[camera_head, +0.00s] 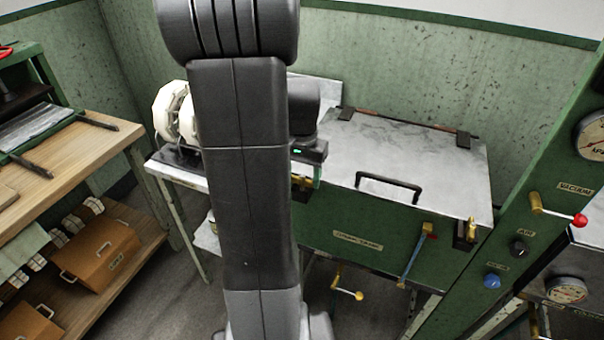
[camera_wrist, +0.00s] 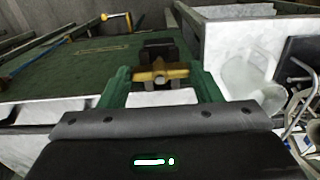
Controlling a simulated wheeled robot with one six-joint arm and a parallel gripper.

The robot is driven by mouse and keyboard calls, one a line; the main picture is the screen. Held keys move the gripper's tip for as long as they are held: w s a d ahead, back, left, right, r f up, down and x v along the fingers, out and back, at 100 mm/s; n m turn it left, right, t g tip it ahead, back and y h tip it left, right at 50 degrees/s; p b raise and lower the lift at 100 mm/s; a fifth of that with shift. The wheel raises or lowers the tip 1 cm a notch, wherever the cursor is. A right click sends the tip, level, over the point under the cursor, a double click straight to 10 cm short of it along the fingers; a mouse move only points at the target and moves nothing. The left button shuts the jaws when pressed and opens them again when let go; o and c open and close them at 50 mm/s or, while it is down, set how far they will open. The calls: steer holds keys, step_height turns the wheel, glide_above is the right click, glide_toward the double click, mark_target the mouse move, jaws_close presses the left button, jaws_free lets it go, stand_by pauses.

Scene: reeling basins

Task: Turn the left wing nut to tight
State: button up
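The left wing nut (camera_wrist: 160,75) is brass and sits on a dark clamp at the edge of the green box. In the wrist view it lies between the two green fingers of my gripper (camera_wrist: 162,84), its wings spread across the gap. The fingers are apart, one on each side; I cannot tell whether they touch the wings. In the head view the left wing nut (camera_head: 301,181) shows partly beside my gripper (camera_head: 317,172), and my arm hides much around it. The right wing nut (camera_head: 470,231) stands at the box's right front corner.
The box's grey lid (camera_head: 410,155) is closed and has a black handle (camera_head: 389,187). A blue lever (camera_head: 416,255) and a yellow-handled valve (camera_head: 347,291) are at its front. A gauge panel (camera_head: 545,190) stands right, a wooden shelf (camera_head: 80,160) left.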

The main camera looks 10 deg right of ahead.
mark_target(302, 177)
steer(key=o, duration=0.4)
steer(key=shift+o, duration=0.2)
step_height(302, 177, up, 14)
steer(key=shift+f, duration=0.15)
stand_by(0.3)
step_height(302, 177, down, 14)
steer(key=shift+r, duration=0.1)
stand_by(0.4)
steer(key=shift+r, duration=0.15)
